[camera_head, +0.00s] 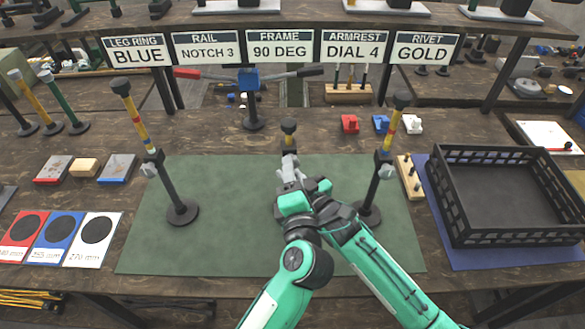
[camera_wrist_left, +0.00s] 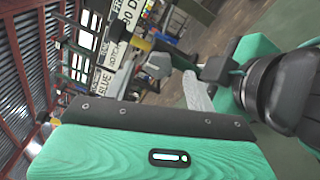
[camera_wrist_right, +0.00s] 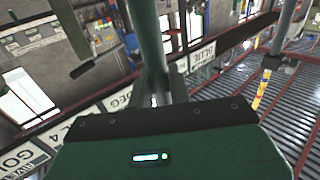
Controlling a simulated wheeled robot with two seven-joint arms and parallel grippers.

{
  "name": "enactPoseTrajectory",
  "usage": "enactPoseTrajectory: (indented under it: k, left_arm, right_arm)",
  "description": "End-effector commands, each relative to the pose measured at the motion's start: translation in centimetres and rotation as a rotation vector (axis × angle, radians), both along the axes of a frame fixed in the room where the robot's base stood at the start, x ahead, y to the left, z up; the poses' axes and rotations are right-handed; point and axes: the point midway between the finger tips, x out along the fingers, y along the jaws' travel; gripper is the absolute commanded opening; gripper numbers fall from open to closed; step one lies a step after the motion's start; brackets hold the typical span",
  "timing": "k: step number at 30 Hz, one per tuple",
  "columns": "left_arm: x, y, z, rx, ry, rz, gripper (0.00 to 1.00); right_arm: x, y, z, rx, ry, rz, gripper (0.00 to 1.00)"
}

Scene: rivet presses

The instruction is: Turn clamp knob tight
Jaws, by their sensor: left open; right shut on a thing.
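A short post with a dark knob (camera_head: 289,126) stands at the middle of the green mat (camera_head: 235,245); its lower part is hidden behind my grippers. My left gripper (camera_head: 289,164) is open just below this knob in the head view. Its grey finger (camera_wrist_left: 196,92) shows in the left wrist view. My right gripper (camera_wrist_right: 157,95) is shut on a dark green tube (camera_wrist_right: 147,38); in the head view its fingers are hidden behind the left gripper. Two banded posts, left (camera_head: 167,188) and right (camera_head: 374,190), carry small grey clamps (camera_head: 149,168) (camera_head: 386,170). Which part is the clamp knob I cannot tell.
A black crate (camera_head: 508,238) stands on a blue mat at the right. A wooden block with pegs (camera_head: 409,177) lies beside the right post. Colored cards (camera_head: 54,238) lie at the left. Signs (camera_head: 280,48) hang across the back. The mat's left half is mostly clear.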

Motion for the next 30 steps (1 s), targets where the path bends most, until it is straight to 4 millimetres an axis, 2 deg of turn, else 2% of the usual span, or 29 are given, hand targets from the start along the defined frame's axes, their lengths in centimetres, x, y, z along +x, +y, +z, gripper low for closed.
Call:
enactPoseTrajectory:
  k: [6,12,18,29,30]
  left_arm:
    - [-4.7,-0.5,-0.2,0.000,0.005,-0.002,0.55]
    - [-7.8,-0.9,-0.1,0.001,0.004,-0.001,0.55]
    - [-9.2,-1.0,0.0,0.000,0.002,-0.001,0.55]
    - [-9.3,-1.0,0.0,0.000,0.001,0.000,0.55]
    - [-9.3,-1.0,0.0,0.000,0.001,0.000,0.55]
  right_arm:
    - [0.0,0.0,0.1,0.001,-0.001,0.000,0.00]
    - [0.0,0.0,0.1,0.001,-0.002,0.000,0.00]
    - [0.0,0.0,0.1,0.001,-0.002,0.000,0.00]
    - [0.0,0.0,0.1,0.001,-0.002,0.000,0.00]
    - [0.0,0.0,0.2,0.003,-0.004,0.000,0.24]
